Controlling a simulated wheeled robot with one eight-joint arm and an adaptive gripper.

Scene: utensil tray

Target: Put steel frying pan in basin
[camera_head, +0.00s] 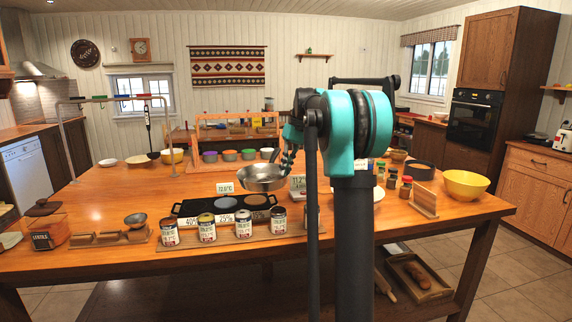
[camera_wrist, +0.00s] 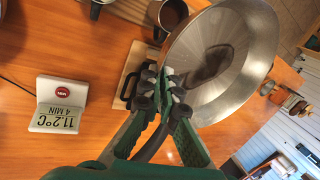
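The steel frying pan (camera_head: 262,178) is a shiny round pan near the middle of the table in the head view. In the wrist view the pan (camera_wrist: 240,82) fills the upper right, its open inside facing the camera at a slant. In the head view my gripper (camera_head: 288,158) is at the pan's upper right, partly hidden by my arm. No vessel is clearly identifiable as the basin; a large yellow bowl (camera_head: 466,185) stands at the table's right end.
A small display (camera_wrist: 58,108) reading 11.2°C stands beside a wooden board (camera_wrist: 131,65). A wooden rack (camera_head: 425,200) stands near the yellow bowl. The table's left middle is mostly clear.

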